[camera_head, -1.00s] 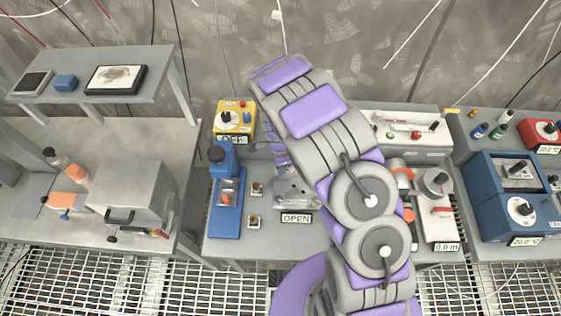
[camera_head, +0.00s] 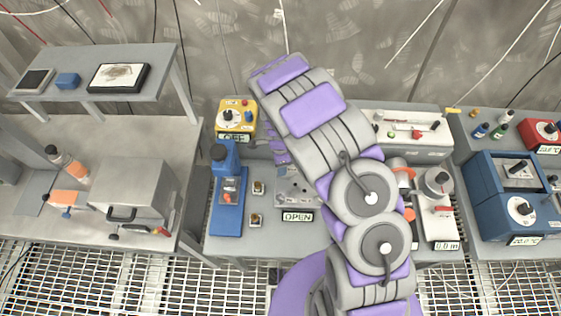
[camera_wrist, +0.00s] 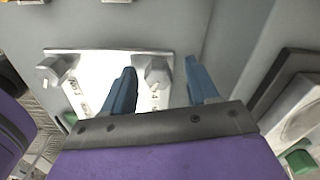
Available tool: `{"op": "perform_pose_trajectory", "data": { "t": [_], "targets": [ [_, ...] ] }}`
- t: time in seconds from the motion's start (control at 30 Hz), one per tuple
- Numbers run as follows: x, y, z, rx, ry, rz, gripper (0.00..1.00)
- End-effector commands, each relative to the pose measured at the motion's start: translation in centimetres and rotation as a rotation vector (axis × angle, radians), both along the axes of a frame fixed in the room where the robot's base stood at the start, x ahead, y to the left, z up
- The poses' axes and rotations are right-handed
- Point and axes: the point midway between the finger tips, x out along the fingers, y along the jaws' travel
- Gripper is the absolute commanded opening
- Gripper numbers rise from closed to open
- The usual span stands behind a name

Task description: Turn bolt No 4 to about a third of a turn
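A bright metal plate (camera_wrist: 95,62) carries hex-headed bolts and small printed labels in the wrist view. One bolt (camera_wrist: 157,72) lies in the picture between the tips of my gripper (camera_wrist: 160,70), with a label reading about "4" below it, partly hidden by a finger. The two blue fingers are apart and the gripper is open. I cannot tell whether the tips are around the bolt's head or short of it. A second bolt (camera_wrist: 54,70) is at the plate's left. In the head view the plate (camera_head: 292,186) is partly behind my arm, above an "OPEN" sign (camera_head: 297,217).
A blue press-like device (camera_head: 227,205) and two small switches (camera_head: 257,188) stand left of the plate. A yellow box with a dial (camera_head: 237,117) stands behind. A white device reading "0.0" (camera_head: 440,215) is right of my arm.

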Motion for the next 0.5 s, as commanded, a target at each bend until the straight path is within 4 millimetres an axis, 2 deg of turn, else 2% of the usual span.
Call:
{"op": "perform_pose_trajectory", "data": {
  "t": [0.27, 0.37, 0.5],
  "targets": [
    [0.0, -0.2, 0.2, 0.001, 0.001, 0.0, 0.58],
    [0.0, -0.2, 1.1, 0.001, -0.001, 0.0, 0.58],
    [-0.1, -0.1, 3.2, 0.0, 0.001, 0.0, 0.58]
  ]
}}
